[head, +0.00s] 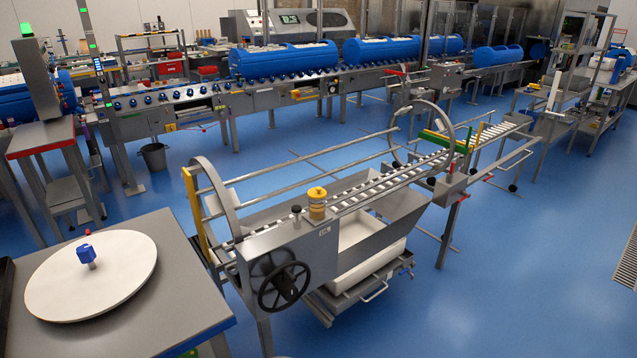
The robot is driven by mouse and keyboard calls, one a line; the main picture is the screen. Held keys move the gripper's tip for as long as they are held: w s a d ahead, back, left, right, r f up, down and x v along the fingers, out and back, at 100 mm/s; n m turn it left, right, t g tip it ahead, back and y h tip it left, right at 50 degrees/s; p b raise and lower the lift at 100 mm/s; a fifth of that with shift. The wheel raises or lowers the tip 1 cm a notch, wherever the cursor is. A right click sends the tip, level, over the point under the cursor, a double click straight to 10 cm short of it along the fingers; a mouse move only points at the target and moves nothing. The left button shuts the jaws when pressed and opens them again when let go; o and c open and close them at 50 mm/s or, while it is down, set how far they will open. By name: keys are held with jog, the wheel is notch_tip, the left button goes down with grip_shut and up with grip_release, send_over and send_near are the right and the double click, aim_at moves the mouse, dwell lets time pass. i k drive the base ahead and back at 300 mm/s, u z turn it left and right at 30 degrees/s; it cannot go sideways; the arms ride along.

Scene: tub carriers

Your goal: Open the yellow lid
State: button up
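A small amber jar (317,209) with a yellow lid (317,193) stands upright on the near end of the grey metal conveyor frame (345,240), just above a black handwheel (284,286). The lid sits on top of the jar and looks closed. The jar is small in view, so its details are hard to make out. My gripper is not in view, and nothing is seen touching the lid.
A round white disc (60,275) with a blue knob (86,252) lies on the grey table (185,310) at the near left. Metal hoops and rails surround the conveyor. A white tub (370,262) sits beneath it. Blue floor (540,260) is clear on the right.

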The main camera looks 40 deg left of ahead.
aim_at(317, 193)
jog(key=i, duration=2.3)
jog(key=u, duration=2.95)
